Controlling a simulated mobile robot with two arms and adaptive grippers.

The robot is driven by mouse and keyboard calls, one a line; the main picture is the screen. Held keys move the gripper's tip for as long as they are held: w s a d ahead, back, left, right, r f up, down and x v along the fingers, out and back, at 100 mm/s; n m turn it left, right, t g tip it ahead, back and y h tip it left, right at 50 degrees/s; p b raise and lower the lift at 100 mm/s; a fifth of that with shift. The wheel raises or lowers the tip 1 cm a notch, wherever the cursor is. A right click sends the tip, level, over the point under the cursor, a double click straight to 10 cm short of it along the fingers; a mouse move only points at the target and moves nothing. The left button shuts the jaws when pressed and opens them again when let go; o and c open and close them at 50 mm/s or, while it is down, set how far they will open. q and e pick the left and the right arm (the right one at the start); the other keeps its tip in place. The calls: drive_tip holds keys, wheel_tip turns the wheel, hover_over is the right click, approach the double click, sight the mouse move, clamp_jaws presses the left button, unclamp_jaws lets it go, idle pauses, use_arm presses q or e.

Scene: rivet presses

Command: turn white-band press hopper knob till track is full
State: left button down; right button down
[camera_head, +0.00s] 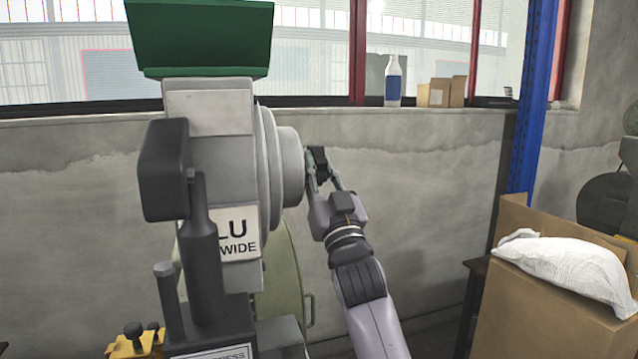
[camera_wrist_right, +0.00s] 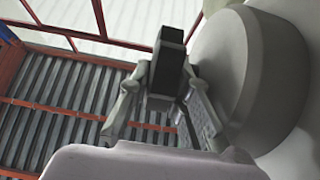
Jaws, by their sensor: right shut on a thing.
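The press stands left of centre in the head view, with a grey hopper drum (camera_head: 272,160) on its side and a green bin (camera_head: 200,38) on top. A black knob (camera_head: 319,160) sits at the drum's right end. My right gripper (camera_head: 322,170) has its fingers on either side of this knob and is shut on it. The wrist view shows the black knob (camera_wrist_right: 169,62) between the fingers, beside the rounded grey drum (camera_wrist_right: 262,75). A white label (camera_head: 236,235) reads "LU" and "WIDE" in part. I cannot make out the track or a white band. My left gripper is not in view.
A cardboard box (camera_head: 545,295) with a white sack (camera_head: 565,262) on it stands at the lower right. A blue post (camera_head: 532,100) rises behind it. A bottle (camera_head: 393,82) and small boxes (camera_head: 440,92) stand on the window sill. Yellow hardware (camera_head: 135,345) is at the lower left.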

drive_tip(key=shift+f, duration=0.1)
idle(0.3)
drive_tip(key=c, duration=1.8)
unclamp_jaws()
drive_tip(key=shift+o, duration=0.2)
drive_tip(key=v, duration=1.2)
